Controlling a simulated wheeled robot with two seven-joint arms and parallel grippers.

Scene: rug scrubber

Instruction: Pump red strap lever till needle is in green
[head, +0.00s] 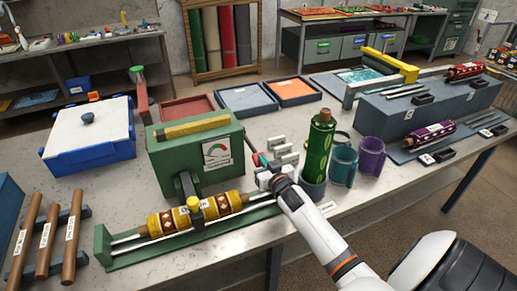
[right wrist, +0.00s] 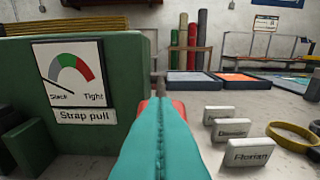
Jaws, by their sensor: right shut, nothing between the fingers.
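The green strap-pull box (head: 190,160) stands on the table, with a gauge (head: 216,153) on its front. In the right wrist view the gauge (right wrist: 72,75) reads "Slack" to "Tight", and its needle points left, toward Slack, outside the green band. The red lever (head: 255,158) sticks out at the box's right side. In the right wrist view red parts of the lever (right wrist: 144,104) show behind my fingers, which hide most of it. My right gripper (head: 263,161) is shut and empty, close beside the lever; I cannot tell whether they touch. My left gripper is not in view.
A yellow patterned roller (head: 195,212) lies in a green frame in front of the box. A green bottle (head: 319,145) and mugs (head: 342,165) stand close right of my gripper.

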